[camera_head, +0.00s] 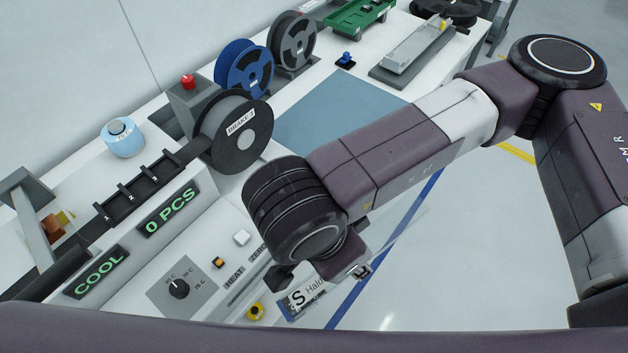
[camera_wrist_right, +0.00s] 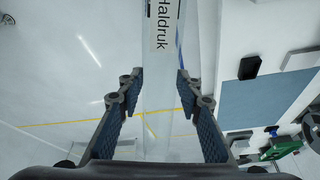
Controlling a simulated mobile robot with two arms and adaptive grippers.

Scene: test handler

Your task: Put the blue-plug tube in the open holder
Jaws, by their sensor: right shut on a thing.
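My right gripper (camera_wrist_right: 156,82) is shut on a clear tube (camera_wrist_right: 163,40) with a white label reading "Haldruk". The tube runs between both fingers and out of the top of the right wrist view. In the head view, the labelled tube (camera_head: 312,289) shows below my right wrist, in front of the machine's panel, partly hidden by my gripper. I see no blue plug on the tube's visible part. I cannot make out which fixture is the open holder. My left gripper is not in view.
A machine with displays (camera_head: 168,213), a knob (camera_head: 178,289) and a dark spool (camera_head: 236,132) stands at left. A blue mat (camera_head: 325,110) lies bare on the bench behind my arm. A grey fixture (camera_head: 408,55) and green tray (camera_head: 362,16) stand farther back. Open floor lies right.

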